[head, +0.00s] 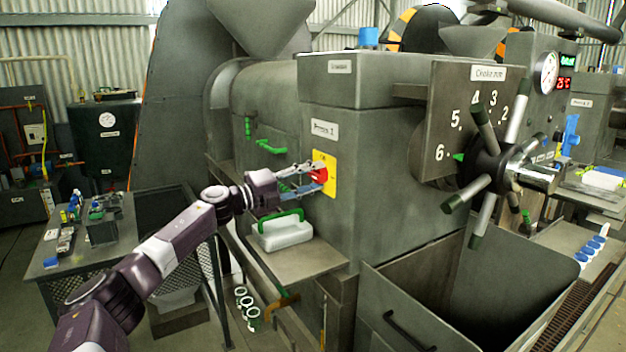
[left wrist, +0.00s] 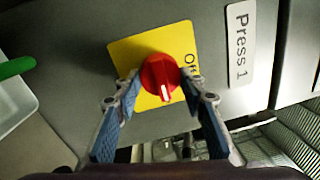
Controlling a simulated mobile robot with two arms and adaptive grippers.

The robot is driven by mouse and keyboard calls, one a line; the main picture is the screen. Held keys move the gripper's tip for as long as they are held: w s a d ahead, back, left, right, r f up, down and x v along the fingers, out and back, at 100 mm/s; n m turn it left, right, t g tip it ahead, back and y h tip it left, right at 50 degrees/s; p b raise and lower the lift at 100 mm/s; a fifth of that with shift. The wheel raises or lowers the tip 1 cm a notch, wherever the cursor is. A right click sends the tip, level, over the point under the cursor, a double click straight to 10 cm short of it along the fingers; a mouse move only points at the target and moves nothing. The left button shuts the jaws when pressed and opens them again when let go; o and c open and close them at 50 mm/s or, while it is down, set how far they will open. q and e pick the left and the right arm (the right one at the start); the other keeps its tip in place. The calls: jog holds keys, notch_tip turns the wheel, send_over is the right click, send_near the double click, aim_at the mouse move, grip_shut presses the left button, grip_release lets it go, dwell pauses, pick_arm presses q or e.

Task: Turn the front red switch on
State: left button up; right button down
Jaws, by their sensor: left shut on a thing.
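The red switch (head: 319,176) is a round knob on a yellow plate (head: 331,163) on the side of the grey press labelled Press 1. In the left wrist view the red switch (left wrist: 160,80) has a white mark pointing toward the picture's bottom. The yellow plate (left wrist: 124,50) shows part of the word "Off" right of the knob. My left gripper (head: 317,173) reaches the knob from the left. In the wrist view my left gripper (left wrist: 164,84) has a fingertip on each side of the knob and is shut on it. My right gripper is not in view.
A white box with a green handle (head: 284,233) stands on a ledge below my left gripper. A spoked handwheel (head: 487,165) sticks out at the right above an open grey bin (head: 400,335). A small table (head: 95,257) stands at the left.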

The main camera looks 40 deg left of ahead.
pick_arm(q)
jog(key=shift+d+f, duration=0.1)
jog(key=shift+f, duration=0.1)
jog(key=o, duration=1.2)
jog(key=shift+c, duration=0.2)
jog(key=shift+r, duration=0.1)
jog(key=v, duration=1.2)
dwell(0.6)
